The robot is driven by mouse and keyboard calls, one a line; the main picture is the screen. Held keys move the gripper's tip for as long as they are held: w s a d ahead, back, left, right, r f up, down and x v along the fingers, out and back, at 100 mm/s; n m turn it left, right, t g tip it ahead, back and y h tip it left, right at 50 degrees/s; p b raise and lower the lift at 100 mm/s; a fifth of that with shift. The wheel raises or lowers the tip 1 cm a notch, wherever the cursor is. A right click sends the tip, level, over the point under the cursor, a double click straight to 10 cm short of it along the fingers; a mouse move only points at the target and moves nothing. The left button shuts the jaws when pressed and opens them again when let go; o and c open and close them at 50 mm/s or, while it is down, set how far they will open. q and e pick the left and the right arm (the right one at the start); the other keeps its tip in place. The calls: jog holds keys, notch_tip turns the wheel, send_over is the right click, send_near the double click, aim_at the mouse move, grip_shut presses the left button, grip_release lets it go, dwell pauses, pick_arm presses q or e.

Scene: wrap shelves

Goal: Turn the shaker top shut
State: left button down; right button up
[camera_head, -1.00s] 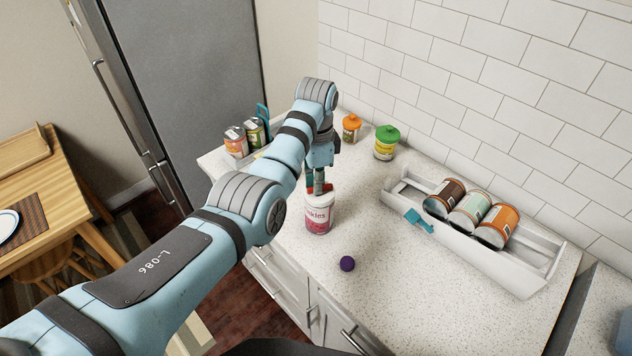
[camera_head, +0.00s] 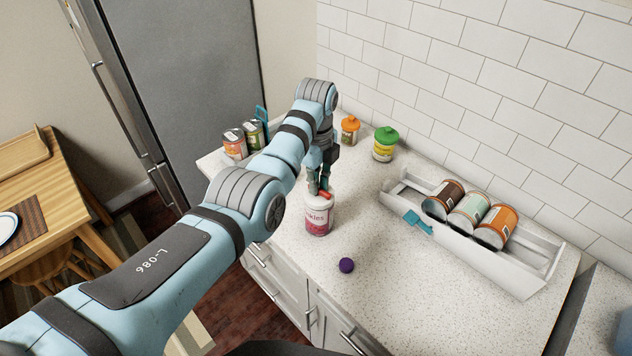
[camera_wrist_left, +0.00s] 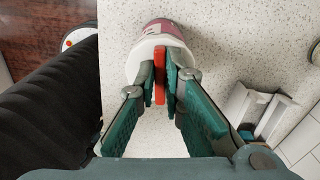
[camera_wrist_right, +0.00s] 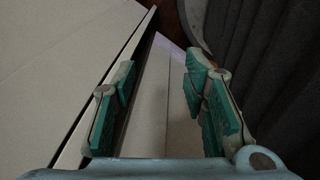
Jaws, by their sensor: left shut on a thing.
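The shaker (camera_head: 318,220) is a white jar with a pink and red label, standing upright on the counter. Its white top (camera_wrist_left: 140,62) carries a raised red bar (camera_wrist_left: 160,84), which also shows in the head view. My left gripper (camera_head: 320,187) points down onto the top, its teal fingers shut on the red bar from both sides. The fingers hide part of the top, and I cannot tell how it sits on the jar. My right gripper (camera_wrist_right: 160,76) shows only in its own wrist view, open with nothing between its fingers, near pale panels.
A purple ball (camera_head: 346,265) lies in front of the shaker. A white rack (camera_head: 520,281) with three cans stands to the right. Orange-topped (camera_head: 350,131) and green-topped (camera_head: 384,147) containers stand behind, and cans (camera_head: 235,145) at the left. Counter between shaker and rack is clear.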

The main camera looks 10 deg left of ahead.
pick_arm(q)
jog(key=shift+s+f+m, duration=0.15)
jog(key=shift+f+m, duration=0.1)
jog(key=shift+m, duration=0.35)
jog(key=c, duration=1.8)
grip_release()
jog(key=shift+c, duration=0.2)
jog(key=shift+o, duration=0.7)
jog(key=shift+w, duration=0.2)
jog(key=shift+r, duration=0.15)
notch_tip(320, 180, up, 12)
